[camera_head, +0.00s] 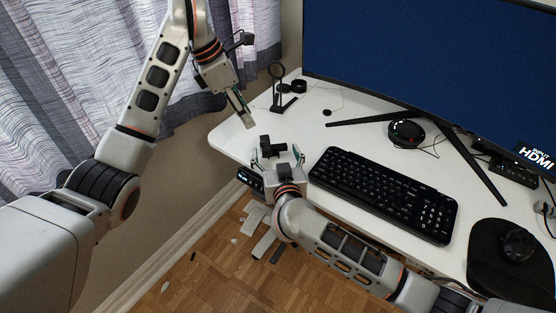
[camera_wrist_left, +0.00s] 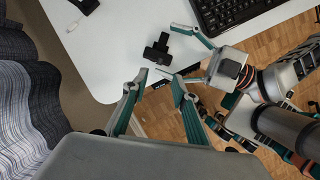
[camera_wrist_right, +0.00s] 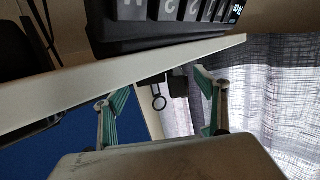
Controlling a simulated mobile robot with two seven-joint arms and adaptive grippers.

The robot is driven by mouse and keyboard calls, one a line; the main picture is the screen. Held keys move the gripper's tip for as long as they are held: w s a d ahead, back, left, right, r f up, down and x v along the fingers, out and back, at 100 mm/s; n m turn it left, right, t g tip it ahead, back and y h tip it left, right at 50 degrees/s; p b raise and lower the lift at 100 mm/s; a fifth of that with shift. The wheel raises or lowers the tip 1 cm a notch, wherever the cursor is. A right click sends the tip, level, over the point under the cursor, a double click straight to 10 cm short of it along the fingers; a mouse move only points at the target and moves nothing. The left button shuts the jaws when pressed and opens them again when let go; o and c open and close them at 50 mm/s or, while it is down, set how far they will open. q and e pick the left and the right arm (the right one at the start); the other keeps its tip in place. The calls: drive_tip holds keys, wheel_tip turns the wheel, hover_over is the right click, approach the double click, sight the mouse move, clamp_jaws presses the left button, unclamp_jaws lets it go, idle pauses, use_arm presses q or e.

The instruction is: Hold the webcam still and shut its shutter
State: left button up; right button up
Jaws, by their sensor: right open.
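The webcam (camera_head: 272,147) is a small black device at the desk's front left edge. It also shows in the left wrist view (camera_wrist_left: 158,50). My right gripper (camera_head: 277,157) is open at the desk edge, its fingers spread to either side of the webcam, with no clear contact. In the right wrist view a dark shape between the fingers (camera_wrist_right: 178,84) looks like the webcam. My left gripper (camera_head: 248,122) is above the desk's left corner, apart from the webcam. In the left wrist view its two fingers (camera_wrist_left: 160,81) are apart and empty. The shutter is too small to make out.
The white desk (camera_head: 235,137) holds a black keyboard (camera_head: 385,190) right of the webcam. A black ring on a stand (camera_head: 277,80) is behind. The monitor (camera_head: 420,60) fills the back. A mouse (camera_head: 517,243) lies far right. Curtains (camera_head: 75,80) hang left.

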drive_tip(key=shift+x, duration=1.45)
drive_tip(key=c, duration=1.3)
use_arm(q)
drive_tip(key=shift+s+d+r, duration=0.1)
clamp_jaws()
drive_tip(key=s+d+n+t+y, duration=0.3)
drive_tip(key=s+n, duration=0.6)
drive_tip(key=n, duration=0.7)
drive_tip(key=shift+d+r+y, duration=0.15)
drive_tip(key=shift+d+y, duration=0.55)
drive_tip(key=shift+d, duration=0.5)
